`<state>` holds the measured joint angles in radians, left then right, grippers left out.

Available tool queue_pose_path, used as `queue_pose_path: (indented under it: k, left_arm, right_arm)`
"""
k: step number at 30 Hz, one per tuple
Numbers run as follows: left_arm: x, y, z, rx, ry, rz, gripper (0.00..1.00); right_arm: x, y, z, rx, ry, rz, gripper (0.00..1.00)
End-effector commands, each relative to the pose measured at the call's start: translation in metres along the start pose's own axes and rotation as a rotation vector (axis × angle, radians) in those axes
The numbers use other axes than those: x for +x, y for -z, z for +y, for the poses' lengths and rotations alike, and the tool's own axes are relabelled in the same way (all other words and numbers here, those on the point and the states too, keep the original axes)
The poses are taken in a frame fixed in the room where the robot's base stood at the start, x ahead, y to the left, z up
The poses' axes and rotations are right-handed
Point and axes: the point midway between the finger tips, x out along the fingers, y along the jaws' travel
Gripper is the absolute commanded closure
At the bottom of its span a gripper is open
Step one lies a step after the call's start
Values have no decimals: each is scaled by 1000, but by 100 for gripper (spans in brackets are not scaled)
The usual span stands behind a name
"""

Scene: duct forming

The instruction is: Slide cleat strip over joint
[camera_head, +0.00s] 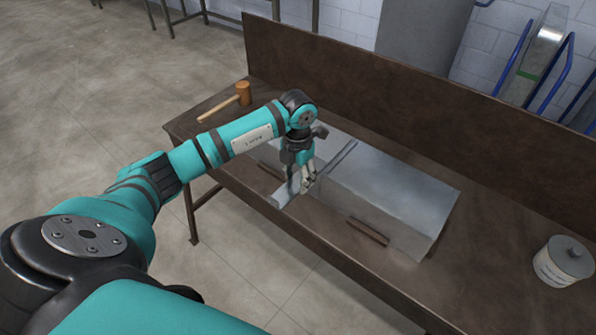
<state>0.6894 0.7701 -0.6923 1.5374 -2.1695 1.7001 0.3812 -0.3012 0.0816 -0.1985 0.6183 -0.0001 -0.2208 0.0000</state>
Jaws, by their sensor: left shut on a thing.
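Two grey sheet-metal duct sections lie on a brown workbench. The larger right duct section (392,188) shows its top and front side. The left duct section (268,154) is partly hidden behind my left arm. A raised seam (340,157) runs between them across the top. My left gripper (304,186) points down at the front end of this joint. It is shut on a light grey cleat strip (283,195), whose front end sticks out toward the bench's front edge. The gripper hides part of the strip, and I cannot tell whether the strip touches the seam. My right gripper is out of view.
A wooden mallet (243,93) lies at the bench's left end. A brown bar (368,231) lies by the right duct's front side. A tall back panel (400,95) closes off the bench's rear.

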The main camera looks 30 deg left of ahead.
Motion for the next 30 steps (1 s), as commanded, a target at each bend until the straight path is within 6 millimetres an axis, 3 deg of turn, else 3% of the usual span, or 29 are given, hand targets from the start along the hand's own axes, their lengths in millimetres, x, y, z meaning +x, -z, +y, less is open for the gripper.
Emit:
queue_pose_path:
  k: [5,16,30]
  left_arm:
    - [10,-1,-1,3,1,0,90]
    - [33,-5,-1,5,1,0,90]
    - [35,-6,-1,6,0,0,90]
  right_arm:
    - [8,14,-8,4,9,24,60]
    - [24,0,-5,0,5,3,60]
    - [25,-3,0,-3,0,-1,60]
